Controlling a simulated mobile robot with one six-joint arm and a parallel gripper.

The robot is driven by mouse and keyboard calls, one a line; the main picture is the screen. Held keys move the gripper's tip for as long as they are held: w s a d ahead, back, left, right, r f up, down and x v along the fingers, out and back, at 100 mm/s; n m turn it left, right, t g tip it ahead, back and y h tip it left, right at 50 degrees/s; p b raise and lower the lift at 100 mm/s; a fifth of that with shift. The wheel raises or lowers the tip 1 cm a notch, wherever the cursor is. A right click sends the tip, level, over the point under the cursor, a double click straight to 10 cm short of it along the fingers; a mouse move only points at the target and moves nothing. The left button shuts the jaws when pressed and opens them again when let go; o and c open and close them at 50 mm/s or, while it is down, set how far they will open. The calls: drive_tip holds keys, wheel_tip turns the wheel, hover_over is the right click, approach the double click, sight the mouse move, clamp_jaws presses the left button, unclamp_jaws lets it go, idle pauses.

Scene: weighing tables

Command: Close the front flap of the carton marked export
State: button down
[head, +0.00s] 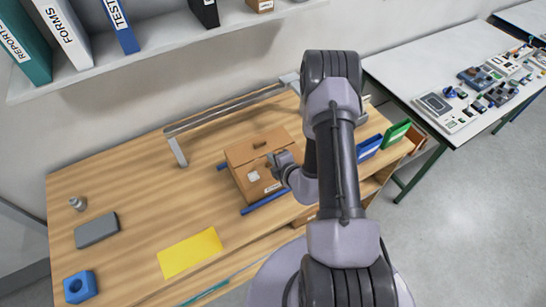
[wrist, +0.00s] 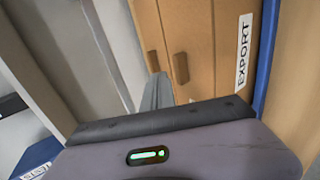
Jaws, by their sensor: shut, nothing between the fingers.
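The brown carton (head: 243,157) stands on the wooden table between blue strips. In the wrist view the carton (wrist: 215,25) fills the upper right, with a white EXPORT label (wrist: 243,50) on one panel. I cannot tell how far the front flap stands open. My gripper (head: 275,165) is shut and empty, at the carton's right side in the head view. In the wrist view its fingers (wrist: 157,92) point at the panels near the slots; contact is unclear.
A grey metal frame (head: 225,108) spans behind the carton. A yellow sheet (head: 190,252), grey block (head: 97,230) and blue block (head: 80,287) lie to the left. Blue and green items (head: 396,134) stand at the right. A shelf with binders (head: 66,30) hangs above. The table's middle left is clear.

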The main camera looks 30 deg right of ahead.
drive_tip(key=shift+w+f, duration=0.4)
drive_tip(key=shift+w, duration=0.15)
drive_tip(key=shift+w+f, duration=0.1)
drive_tip(key=shift+w, duration=0.05)
idle(0.5)
